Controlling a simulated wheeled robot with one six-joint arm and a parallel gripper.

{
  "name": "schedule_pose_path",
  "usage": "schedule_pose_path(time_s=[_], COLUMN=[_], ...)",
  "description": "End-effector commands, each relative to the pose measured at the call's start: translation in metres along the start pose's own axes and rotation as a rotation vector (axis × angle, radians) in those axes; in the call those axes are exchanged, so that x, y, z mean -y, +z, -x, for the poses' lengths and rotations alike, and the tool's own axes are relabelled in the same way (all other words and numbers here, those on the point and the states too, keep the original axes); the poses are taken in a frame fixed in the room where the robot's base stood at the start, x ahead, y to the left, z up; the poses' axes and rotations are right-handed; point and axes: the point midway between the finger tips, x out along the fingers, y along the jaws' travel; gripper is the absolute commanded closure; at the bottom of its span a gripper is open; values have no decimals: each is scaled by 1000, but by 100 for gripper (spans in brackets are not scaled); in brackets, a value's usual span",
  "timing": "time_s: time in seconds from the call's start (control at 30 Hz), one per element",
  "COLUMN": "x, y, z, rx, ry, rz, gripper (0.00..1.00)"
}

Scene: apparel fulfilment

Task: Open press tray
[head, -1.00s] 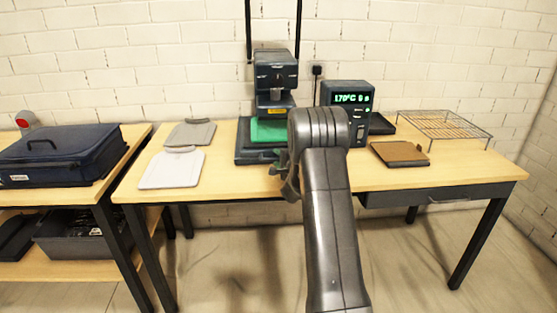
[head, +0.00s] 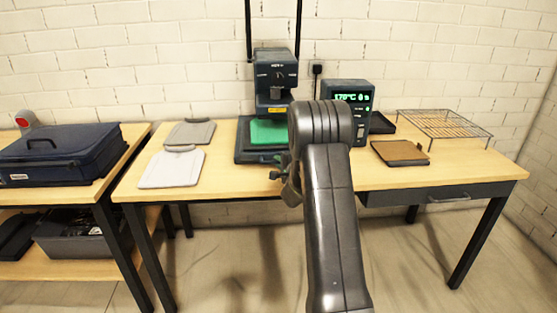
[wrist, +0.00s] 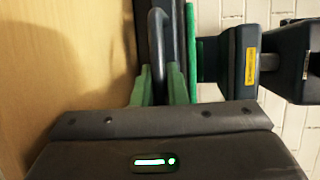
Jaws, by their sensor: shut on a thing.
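The heat press (head: 276,78) stands at the back of the bench, a dark upper head over a green pad (head: 268,132) on a dark tray base (head: 244,154). My gripper (head: 279,166) is at the front of the press, partly hidden by my arm. In the wrist view, my gripper's green-lined fingers (wrist: 158,84) are shut on the dark bar-shaped tray handle (wrist: 157,45), one finger on each side. The green pad's edge (wrist: 193,50) shows beside the handle. How far the tray is out cannot be told.
A control box (head: 348,97) with a lit display stands right of the press. A brown-topped tray (head: 400,153) and a wire rack (head: 440,126) lie farther right. A dark blue case (head: 62,155) sits on the left table.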

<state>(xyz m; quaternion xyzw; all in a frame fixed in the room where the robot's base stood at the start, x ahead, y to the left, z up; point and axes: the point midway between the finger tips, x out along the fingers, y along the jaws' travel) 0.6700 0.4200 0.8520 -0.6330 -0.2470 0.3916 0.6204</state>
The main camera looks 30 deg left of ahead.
Motion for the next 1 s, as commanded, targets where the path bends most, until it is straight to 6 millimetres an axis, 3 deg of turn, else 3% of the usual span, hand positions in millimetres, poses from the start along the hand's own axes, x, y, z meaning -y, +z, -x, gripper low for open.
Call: schedule_pose_path(time_s=[0.6,0.8,1.0], x=[-37,-46,-52], y=[62,79,91], z=[150,191,219], rx=[-1,-1,0], ry=[3,3,3], rz=[0,0,0], gripper=[100,100,100])
